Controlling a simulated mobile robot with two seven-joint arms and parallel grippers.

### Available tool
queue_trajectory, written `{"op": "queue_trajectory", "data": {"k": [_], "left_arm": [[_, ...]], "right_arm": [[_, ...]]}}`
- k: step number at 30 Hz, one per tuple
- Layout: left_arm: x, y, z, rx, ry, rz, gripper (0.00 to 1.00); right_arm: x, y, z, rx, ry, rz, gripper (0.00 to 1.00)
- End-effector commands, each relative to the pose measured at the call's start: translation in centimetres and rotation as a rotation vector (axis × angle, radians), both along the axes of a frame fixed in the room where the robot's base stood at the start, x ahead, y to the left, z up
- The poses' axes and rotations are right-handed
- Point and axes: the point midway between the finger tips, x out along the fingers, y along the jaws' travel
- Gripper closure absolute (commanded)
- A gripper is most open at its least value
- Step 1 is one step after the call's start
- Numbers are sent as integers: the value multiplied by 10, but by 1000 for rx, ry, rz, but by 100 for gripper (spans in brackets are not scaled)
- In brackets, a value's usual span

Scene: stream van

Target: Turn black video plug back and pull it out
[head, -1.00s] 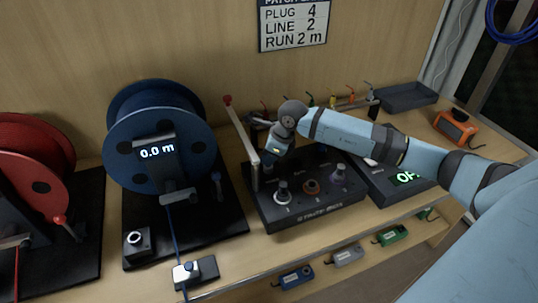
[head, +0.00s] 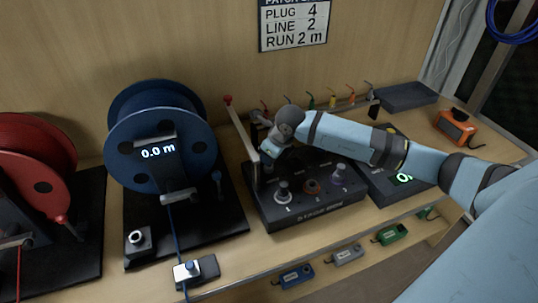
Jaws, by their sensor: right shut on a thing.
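My right gripper (head: 267,160) reaches in from the right and points down at the back left of the dark box (head: 312,213) with sockets. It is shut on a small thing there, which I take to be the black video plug. The wrist and fingers hide most of it, so I cannot tell whether it is still seated. My left gripper is not in view.
A pale bar with a red end (head: 242,128) rises close to my right gripper's left. A blue cable reel (head: 130,160) stands left, a red reel (head: 35,165) beyond it. A dark device with a lit display (head: 402,181) sits right of the box. Several coloured plugs hang behind.

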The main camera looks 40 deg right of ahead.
Motion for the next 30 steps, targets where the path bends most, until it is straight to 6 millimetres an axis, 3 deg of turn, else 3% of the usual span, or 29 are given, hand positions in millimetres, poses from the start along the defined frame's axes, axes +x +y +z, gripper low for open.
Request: {"op": "queue_trajectory", "data": {"k": [6, 15, 22, 30], "left_arm": [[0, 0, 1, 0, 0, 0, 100], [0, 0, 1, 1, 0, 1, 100], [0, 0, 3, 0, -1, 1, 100], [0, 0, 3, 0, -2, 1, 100]], "right_arm": [[0, 1, 0, -1, 0, -190, 100], [0, 1, 0, 1, -1, -219, 100], [0, 1, 0, 0, -1, -399, 100], [0, 1, 0, 0, -1, -410, 100]]}}
